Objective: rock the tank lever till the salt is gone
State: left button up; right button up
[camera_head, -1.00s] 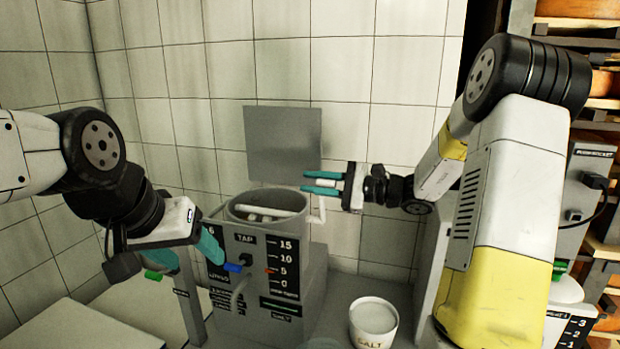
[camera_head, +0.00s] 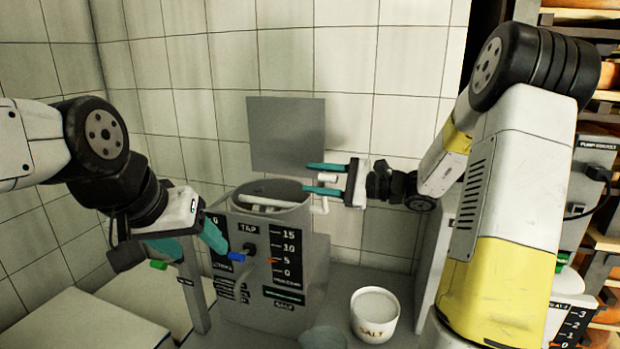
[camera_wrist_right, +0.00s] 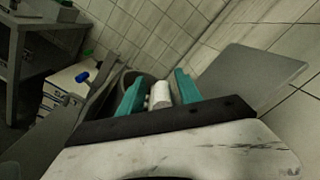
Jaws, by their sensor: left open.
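The grey tank (camera_head: 305,262) stands at the middle, with a round open top and a pale bar across it. A scale with an orange pointer near 5 and a TAP label are on its front. A white lever (camera_head: 325,207) rises at the tank's right side. My right gripper (camera_head: 322,179) is open, its teal fingers above and below the lever's white end. The right wrist view shows this white end (camera_wrist_right: 160,95) between the fingers, with gaps on both sides. My left gripper (camera_head: 195,243) is open and empty, left of the tap's blue handle (camera_head: 236,256).
A white salt tub (camera_head: 375,314) stands right of the tank on the counter. A grey panel (camera_head: 286,136) is at the wall behind the tank. A pale table (camera_head: 80,320) is at the lower left. Shelves with cheese wheels (camera_head: 585,58) stand at the right.

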jog(key=v, duration=0.7)
jog(key=shift+d, duration=0.35)
jog(key=shift+s, duration=0.15)
dwell(0.5)
